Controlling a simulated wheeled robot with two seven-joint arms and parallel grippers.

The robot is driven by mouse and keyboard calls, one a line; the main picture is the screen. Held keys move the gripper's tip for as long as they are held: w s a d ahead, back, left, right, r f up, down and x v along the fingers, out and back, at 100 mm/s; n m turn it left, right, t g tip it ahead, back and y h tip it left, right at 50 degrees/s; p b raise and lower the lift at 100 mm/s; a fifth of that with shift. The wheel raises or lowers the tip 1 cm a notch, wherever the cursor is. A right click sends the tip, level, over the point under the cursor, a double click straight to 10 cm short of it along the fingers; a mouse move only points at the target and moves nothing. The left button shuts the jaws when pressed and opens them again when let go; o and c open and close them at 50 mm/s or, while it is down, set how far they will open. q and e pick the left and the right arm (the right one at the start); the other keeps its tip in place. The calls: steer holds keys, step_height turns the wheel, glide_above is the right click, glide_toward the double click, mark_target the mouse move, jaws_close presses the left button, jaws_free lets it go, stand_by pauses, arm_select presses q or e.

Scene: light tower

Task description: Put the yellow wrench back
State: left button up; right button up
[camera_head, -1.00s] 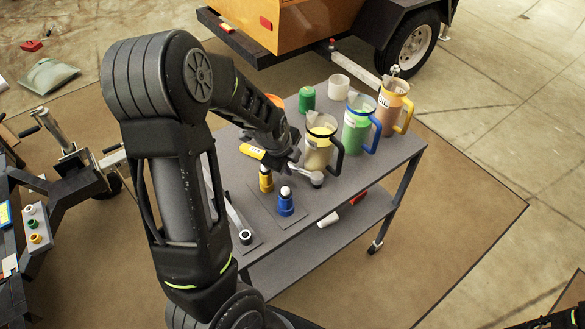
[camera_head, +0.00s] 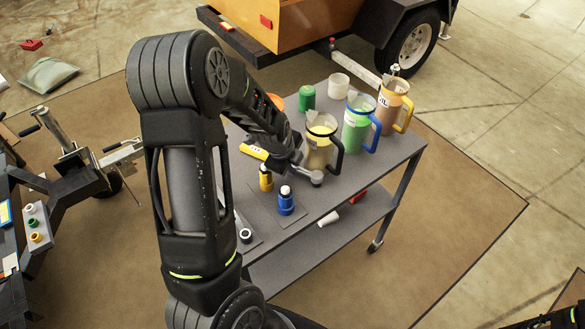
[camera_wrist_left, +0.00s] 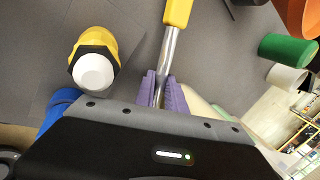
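The yellow wrench has a yellow handle (camera_head: 254,152) and a silver shaft that ends in a grey round head (camera_head: 317,178), low over or on the grey cart top. My left gripper (camera_head: 294,160) is at its shaft; arm and gripper partly hide it in the head view. In the left wrist view, the purple fingers of my left gripper (camera_wrist_left: 164,92) sit close against both sides of the silver shaft (camera_wrist_left: 169,52), below the yellow handle (camera_wrist_left: 178,13). The fingers look shut on it.
On the cart (camera_head: 365,168) stand a yellow bottle (camera_head: 266,179), a blue bottle (camera_head: 286,201), a green can (camera_head: 307,97), a white cup (camera_head: 339,86) and three jugs, the nearest yellowish (camera_head: 318,150). A second tool's dark ring end (camera_head: 245,236) lies at the front left.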

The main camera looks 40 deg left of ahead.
arm_select(q)
jaws_close()
stand_by(0.8)
steer(key=shift+w+r, duration=0.1)
steer(key=shift+r, duration=0.05)
stand_by(0.4)
steer(key=shift+r, duration=0.75)
step_height(320, 180, up, 26)
steer(key=b, duration=0.1)
steer(key=shift+r+b, duration=0.2)
steer(key=shift+b, duration=0.1)
steer(key=shift+f, duration=0.1)
